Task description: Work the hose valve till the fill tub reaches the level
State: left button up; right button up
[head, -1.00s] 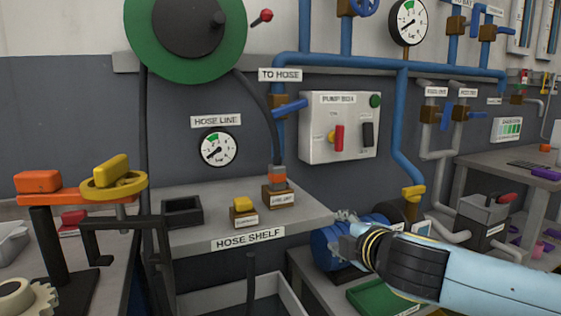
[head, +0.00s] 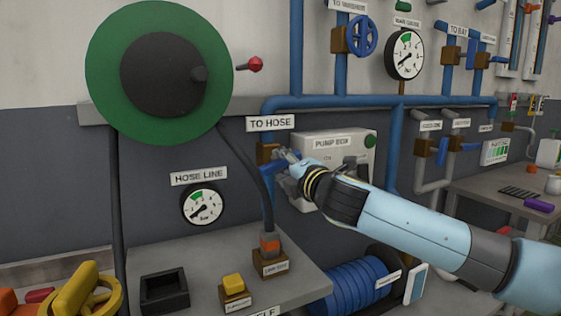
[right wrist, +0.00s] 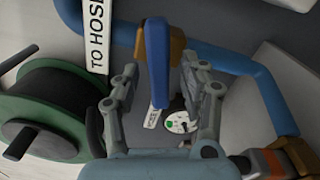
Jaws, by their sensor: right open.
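The hose valve under the TO HOSE label has a brown body (head: 266,153) and a blue lever (head: 284,167) on the blue pipe. My right gripper (head: 283,157) is at the lever and partly covers it. In the right wrist view the blue lever (right wrist: 157,60) stands between the two spread fingers of the right gripper (right wrist: 158,78), with gaps on both sides. The HOSE LINE gauge (head: 202,206) has a green band at its top; its needle points to the lower left, off the green. I cannot make out a fill tub. My left gripper is not in view.
The green hose reel (head: 105,65) hangs at the upper left, its black hose (head: 247,170) running down to the hose shelf (head: 215,265). The pump box (head: 325,145) is partly hidden behind my right arm. A black tray (head: 164,292) and a yellow block (head: 234,285) sit on the shelf.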

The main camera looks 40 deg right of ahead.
jog(key=shift+x, duration=0.9)
grip_shut()
jog(key=shift+m, duration=1.9)
grip_release()
jog(key=shift+s, duration=0.1)
jog(key=v, duration=1.2)
